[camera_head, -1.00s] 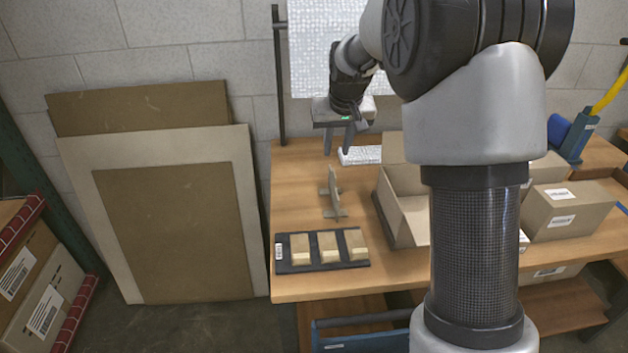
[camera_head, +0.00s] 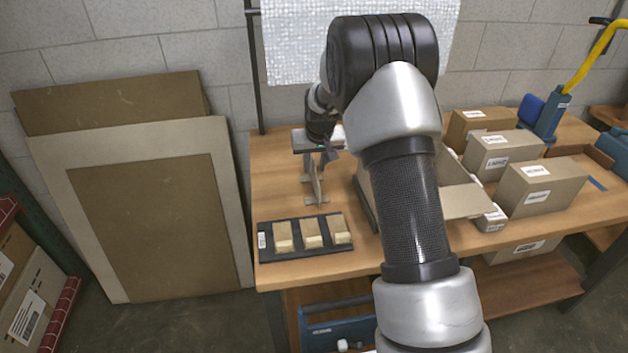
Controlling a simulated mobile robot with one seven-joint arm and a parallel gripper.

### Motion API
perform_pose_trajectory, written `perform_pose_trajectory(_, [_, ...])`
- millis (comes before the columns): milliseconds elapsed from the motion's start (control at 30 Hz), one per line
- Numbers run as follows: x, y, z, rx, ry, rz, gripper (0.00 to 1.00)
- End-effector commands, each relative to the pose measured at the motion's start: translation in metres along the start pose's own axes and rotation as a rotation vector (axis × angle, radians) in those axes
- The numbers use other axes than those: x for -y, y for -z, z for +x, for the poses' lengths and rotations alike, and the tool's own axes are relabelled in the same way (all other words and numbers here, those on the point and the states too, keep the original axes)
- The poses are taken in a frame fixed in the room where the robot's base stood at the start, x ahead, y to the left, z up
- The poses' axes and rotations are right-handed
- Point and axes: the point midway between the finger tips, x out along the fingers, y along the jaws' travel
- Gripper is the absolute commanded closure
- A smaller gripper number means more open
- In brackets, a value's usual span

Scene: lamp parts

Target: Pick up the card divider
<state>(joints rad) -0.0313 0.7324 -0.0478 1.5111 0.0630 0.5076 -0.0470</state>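The card divider (camera_head: 315,188) is a grey-brown piece of crossed card. It stands upright on the wooden table, behind the black tray and left of the open box. My gripper (camera_head: 320,162) points down right at the divider's top edge. Its two fingers look spread, one on each side of the upright panel. I cannot tell whether either finger touches the card. The divider's foot still appears to rest on the table.
A black tray (camera_head: 265,253) with several tan blocks lies at the table's front left. An open cardboard box (camera_head: 455,199) is partly hidden behind my arm. Closed labelled boxes (camera_head: 541,188) stand to the right. Large flat boards (camera_head: 150,200) lean on the wall at left.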

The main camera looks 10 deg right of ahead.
Motion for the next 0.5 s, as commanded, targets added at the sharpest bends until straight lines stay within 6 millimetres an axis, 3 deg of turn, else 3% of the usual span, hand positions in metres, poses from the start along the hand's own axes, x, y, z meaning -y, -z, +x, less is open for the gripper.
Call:
perform_pose_trajectory(133, [0.001, 0.001, 0.016, -0.001, 0.001, 0.0, 0.74])
perform_pose_trajectory(400, [0.001, 0.001, 0.018, -0.002, 0.001, 0.0, 0.74])
perform_pose_trajectory(500, [0.001, 0.001, 0.018, -0.001, 0.001, 0.0, 0.91])
